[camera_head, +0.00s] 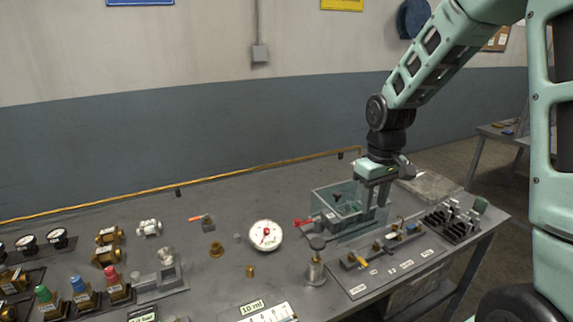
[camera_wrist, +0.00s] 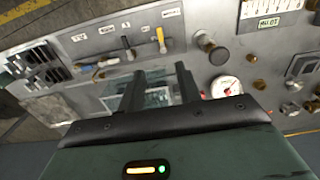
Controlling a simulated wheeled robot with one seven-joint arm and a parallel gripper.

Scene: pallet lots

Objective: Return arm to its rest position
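My gripper (camera_head: 376,203) points down at the right part of the workbench, on the end of my pale green arm. It is just over or beside the right end of a clear-walled bin (camera_head: 334,202); I cannot tell whether it touches it. In the wrist view the two dark fingers of my gripper (camera_wrist: 160,72) stand apart. No held object shows between them. The clear bin (camera_wrist: 158,97) shows behind and between the fingers, partly hidden. Dark items lie inside the bin.
A labelled panel with levers (camera_head: 385,262) lies in front of the bin. A white gauge (camera_head: 266,236), a plunger-like metal part (camera_head: 315,265) and a red-handled valve (camera_head: 303,222) stand to the left. Brass fittings and coloured-top parts fill the left side. The back of the bench (camera_head: 255,190) is clear.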

